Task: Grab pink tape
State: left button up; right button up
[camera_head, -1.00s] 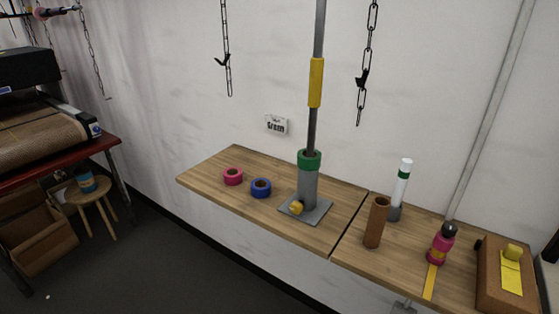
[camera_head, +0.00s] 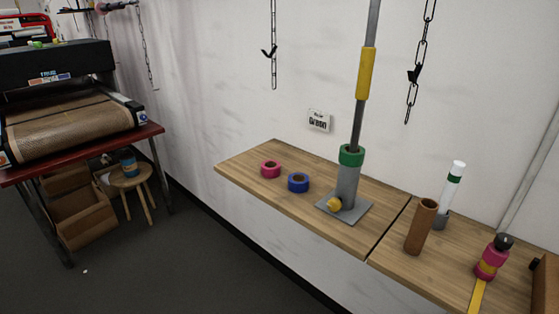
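The pink tape (camera_head: 270,169) is a small roll lying flat on the left part of the wooden table (camera_head: 249,161). A blue tape roll (camera_head: 298,182) lies just to its right, close beside it. Neither of my grippers shows in the head view, so nothing is seen touching the pink tape.
A grey post with a green ring (camera_head: 351,155) stands on the table right of the tapes. A brown cylinder (camera_head: 421,227), a white bottle (camera_head: 454,186) and a pink bottle (camera_head: 493,257) stand farther right. A stool (camera_head: 131,179) and a conveyor machine (camera_head: 70,128) are at left. Floor before the table is clear.

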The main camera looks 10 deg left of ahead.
aim_at(272, 169)
jog(key=i+j+z, duration=0.1)
jog(key=z, duration=0.3)
jog(key=j+z, duration=0.2)
jog(key=z, duration=0.2)
jog(key=j+z, duration=0.15)
jog(key=z, duration=0.25)
jog(key=j+z, duration=0.2)
jog(key=z, duration=0.2)
jog(key=i+j, duration=0.05)
